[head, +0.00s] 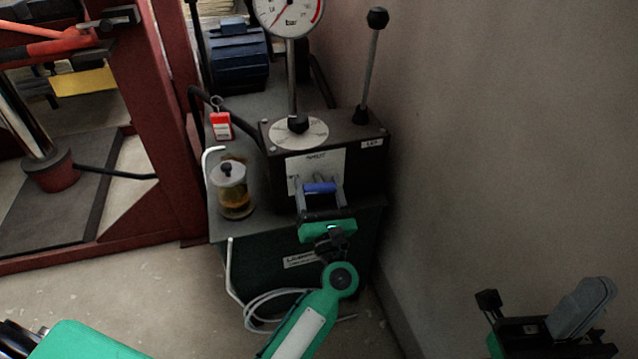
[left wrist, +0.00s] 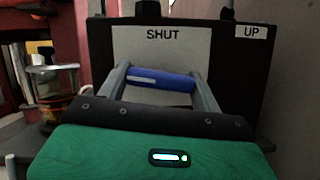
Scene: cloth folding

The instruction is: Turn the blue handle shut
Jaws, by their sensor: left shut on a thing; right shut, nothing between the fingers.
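The blue handle (head: 320,188) is a short bar at the front of the black box on the pump unit. It also shows in the left wrist view (left wrist: 160,79), slightly tilted, in front of a white plate marked SHUT (left wrist: 162,45). My left gripper (head: 321,190) is shut on the blue handle, one grey finger at each end. The handle's mount behind the bar is mostly hidden. My right gripper (head: 598,290) is shut and empty at the lower right, well away from the handle.
The black box (head: 367,160) carries a round gauge (head: 290,12) and a tall black-knobbed lever (head: 371,65). A jar of amber liquid (head: 234,192) and a red tag (head: 222,126) are to the left. A wall closes the right side. A red frame (head: 160,120) stands further left.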

